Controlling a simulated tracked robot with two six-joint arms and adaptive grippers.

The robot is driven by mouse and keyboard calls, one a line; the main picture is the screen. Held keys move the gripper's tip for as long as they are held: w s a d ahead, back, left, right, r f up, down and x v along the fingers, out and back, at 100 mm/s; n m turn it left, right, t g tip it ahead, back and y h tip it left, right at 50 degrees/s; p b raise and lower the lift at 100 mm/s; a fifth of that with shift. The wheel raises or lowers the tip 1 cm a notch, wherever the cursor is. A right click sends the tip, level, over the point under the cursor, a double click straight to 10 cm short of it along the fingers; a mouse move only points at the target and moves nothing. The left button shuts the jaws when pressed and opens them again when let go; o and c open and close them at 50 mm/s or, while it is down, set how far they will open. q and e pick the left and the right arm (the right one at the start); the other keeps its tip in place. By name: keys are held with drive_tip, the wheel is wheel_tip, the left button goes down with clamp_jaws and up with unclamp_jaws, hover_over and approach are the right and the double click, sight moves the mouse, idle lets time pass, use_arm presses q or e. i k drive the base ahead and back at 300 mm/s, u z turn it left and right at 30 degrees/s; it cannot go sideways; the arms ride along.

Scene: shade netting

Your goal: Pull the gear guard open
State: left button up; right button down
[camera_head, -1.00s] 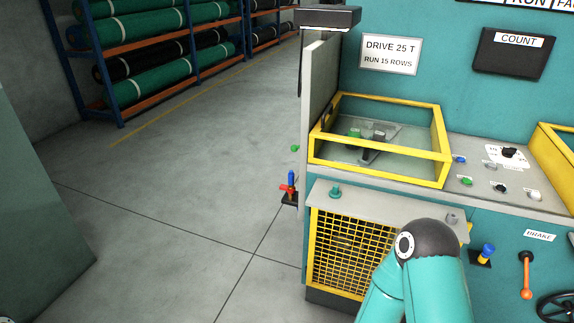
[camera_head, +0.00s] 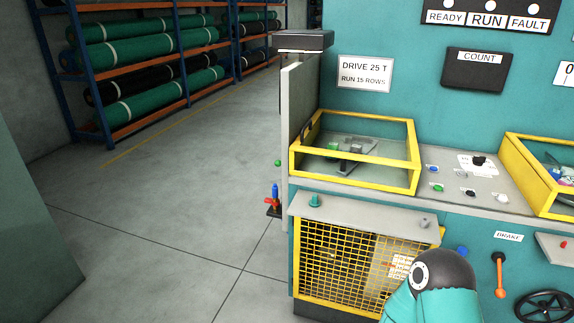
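A yellow-framed mesh guard (camera_head: 335,262) covers the lower front of the teal machine, below a grey ledge; it appears to be the gear guard. A pale label with print (camera_head: 401,268) shows at its right part. My arm link, teal with a dark rounded joint, covers the guard's lower right corner. I cannot tell whether the guard is fully closed or slightly ajar. Neither gripper is in view, so any contact with the guard is hidden.
A yellow-framed clear box (camera_head: 408,160) stands on the machine top, beside several buttons. An orange brake lever (camera_head: 499,275) and a black handwheel (camera_head: 548,307) are at the lower right. Shelves with green rolls (camera_head: 150,65) stand at the back left. The grey floor between is clear.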

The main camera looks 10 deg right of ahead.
sight(296, 146)
drive_tip(key=i, duration=0.85)
drive_tip(key=u, duration=0.05)
